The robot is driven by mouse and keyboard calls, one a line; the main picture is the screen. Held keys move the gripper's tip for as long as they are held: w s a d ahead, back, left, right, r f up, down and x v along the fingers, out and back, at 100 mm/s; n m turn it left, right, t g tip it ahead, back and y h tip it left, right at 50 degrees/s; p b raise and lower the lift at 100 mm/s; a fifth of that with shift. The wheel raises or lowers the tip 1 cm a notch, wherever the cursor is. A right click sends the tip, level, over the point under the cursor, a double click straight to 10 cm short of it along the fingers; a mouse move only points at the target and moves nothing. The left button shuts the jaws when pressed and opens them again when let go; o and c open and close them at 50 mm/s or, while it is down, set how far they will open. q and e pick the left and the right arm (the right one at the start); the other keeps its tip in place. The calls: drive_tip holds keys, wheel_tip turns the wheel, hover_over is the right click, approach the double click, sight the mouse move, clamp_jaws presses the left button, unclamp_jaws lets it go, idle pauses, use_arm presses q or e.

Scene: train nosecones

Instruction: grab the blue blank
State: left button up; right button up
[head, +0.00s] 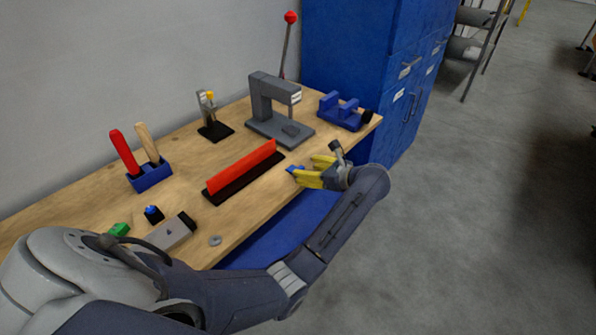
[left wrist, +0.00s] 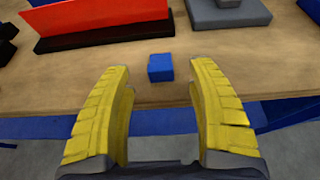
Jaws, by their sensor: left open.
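The blue blank (left wrist: 160,67) is a small blue block lying on the wooden workbench near its front edge. In the head view the blue blank (head: 294,169) shows just left of my yellow fingertips, partly hidden by them. My left gripper (left wrist: 160,88) is open and empty, with one yellow finger to each side of the line to the block. The block lies ahead of the fingertips, not between them. In the head view my left gripper (head: 312,176) reaches in over the front edge of the bench. My right gripper is not in view.
A red bar on a black base (head: 240,172) lies behind and left of the block. A grey press (head: 275,110) and a blue fixture (head: 342,111) stand farther back. A tool holder (head: 150,174) and a green block (head: 119,229) are at the left. Bench around the block is clear.

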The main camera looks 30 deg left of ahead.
sight(298, 168)
use_arm(q)
drive_tip(key=shift+x, duration=2.2)
drive_tip(key=c, duration=1.2)
